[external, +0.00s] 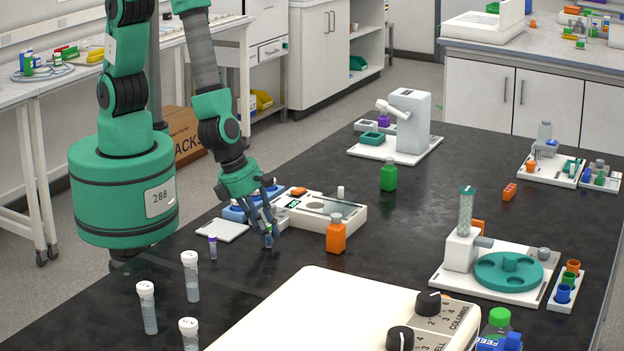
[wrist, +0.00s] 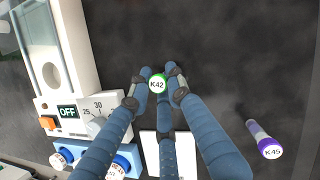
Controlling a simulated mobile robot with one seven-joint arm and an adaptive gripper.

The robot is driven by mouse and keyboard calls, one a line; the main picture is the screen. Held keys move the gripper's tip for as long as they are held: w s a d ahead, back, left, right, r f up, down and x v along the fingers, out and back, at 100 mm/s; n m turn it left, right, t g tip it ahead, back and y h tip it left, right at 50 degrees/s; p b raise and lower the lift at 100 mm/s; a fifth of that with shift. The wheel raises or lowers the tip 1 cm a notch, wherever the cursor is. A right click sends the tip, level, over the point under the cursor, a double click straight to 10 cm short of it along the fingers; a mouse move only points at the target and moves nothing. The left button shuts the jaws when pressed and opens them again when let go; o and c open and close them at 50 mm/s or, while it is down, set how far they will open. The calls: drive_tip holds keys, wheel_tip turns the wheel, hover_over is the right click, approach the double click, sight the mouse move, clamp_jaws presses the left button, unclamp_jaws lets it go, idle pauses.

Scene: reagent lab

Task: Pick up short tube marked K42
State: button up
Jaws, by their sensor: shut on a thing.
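The short tube marked K42 (wrist: 157,84) has a green-rimmed white cap and stands between my fingertips in the wrist view. My gripper (wrist: 158,77) is shut on it, with fingers on both sides and one from below in the picture. In the external view my gripper (external: 269,238) points down at the black bench, and its fingers mostly hide the tube. I cannot tell whether the tube still touches the bench. Another short tube, marked K45 (wrist: 266,145), has a purple cap and stands to the right in the wrist view; it also shows in the external view (external: 213,248).
A white device (external: 345,213) with a display reading OFF and a dial lies close beside my gripper. A white square plate (external: 222,230) lies nearby. An orange bottle (external: 336,234) stands to the right. Several white-capped tubes (external: 191,277) stand in front.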

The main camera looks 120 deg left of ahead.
drive_tip(key=shift+r, duration=0.1)
drive_tip(key=shift+r+p, duration=0.5)
drive_tip(key=shift+r, duration=0.25)
wheel_tip(320, 180, up, 2)
drive_tip(key=shift+r+p, duration=0.1)
drive_tip(key=shift+p, duration=0.5)
drive_tip(key=s+a, duration=0.1)
drive_tip(key=s, duration=0.9)
drive_tip(key=s+a+r+b, duration=0.1)
drive_tip(key=s, duration=0.4)
drive_tip(key=shift+s+a, duration=0.3)
drive_tip(key=shift+s, duration=0.1)
